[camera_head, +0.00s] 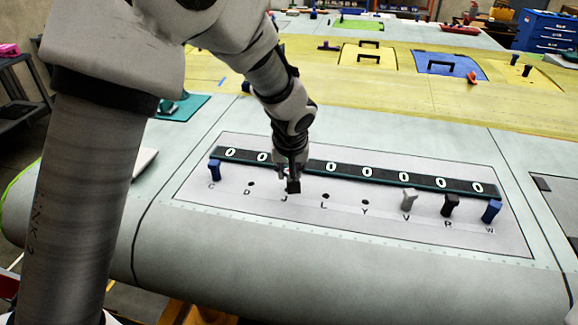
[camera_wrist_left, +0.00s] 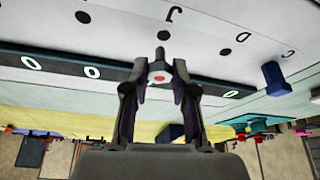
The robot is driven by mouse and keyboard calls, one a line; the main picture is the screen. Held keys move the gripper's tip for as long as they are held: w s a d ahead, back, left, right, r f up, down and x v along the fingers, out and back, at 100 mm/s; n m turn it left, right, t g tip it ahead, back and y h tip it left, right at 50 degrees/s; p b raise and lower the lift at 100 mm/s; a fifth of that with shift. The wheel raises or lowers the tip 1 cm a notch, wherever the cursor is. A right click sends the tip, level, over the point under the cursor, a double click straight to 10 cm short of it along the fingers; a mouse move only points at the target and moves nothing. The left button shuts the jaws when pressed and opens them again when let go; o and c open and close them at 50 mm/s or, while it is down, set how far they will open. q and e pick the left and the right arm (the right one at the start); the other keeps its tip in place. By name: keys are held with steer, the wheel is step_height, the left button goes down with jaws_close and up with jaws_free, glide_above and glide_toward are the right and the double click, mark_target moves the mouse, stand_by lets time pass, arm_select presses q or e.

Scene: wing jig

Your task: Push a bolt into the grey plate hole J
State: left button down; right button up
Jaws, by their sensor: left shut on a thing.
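My left gripper (camera_head: 292,184) is low over the grey plate (camera_head: 400,228), beside the letter J. In the left wrist view, the left gripper (camera_wrist_left: 160,88) is shut on a bolt (camera_wrist_left: 160,76). A red mark shows on the bolt, and its narrow dark end points toward the plate. Hole J (camera_wrist_left: 165,31) shows as a dark oval just beyond that end, next to the letter J. The bolt appears apart from the hole; its exact height is hard to tell. In the head view the gripper hides hole J. My right gripper is in neither view.
A black strip (camera_head: 345,168) with white zeros runs behind the holes. A blue bolt (camera_head: 214,170) stands at C; grey (camera_head: 408,199), black (camera_head: 449,206) and blue (camera_head: 491,211) bolts stand at V, R and W. Holes D (camera_head: 251,183), L (camera_head: 325,195) and Y (camera_head: 365,202) are empty.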

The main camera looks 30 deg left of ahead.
arm_select(q)
steer(key=shift+f, duration=0.65)
steer(key=shift+a+f+b, duration=0.1)
steer(key=shift+a+b, duration=0.05)
steer(key=shift+b, duration=0.15)
steer(key=shift+s, duration=0.15)
step_height(320, 180, down, 2)
steer(key=b, duration=0.2)
steer(key=shift+f+b, duration=0.15)
steer(key=shift+b, duration=0.15)
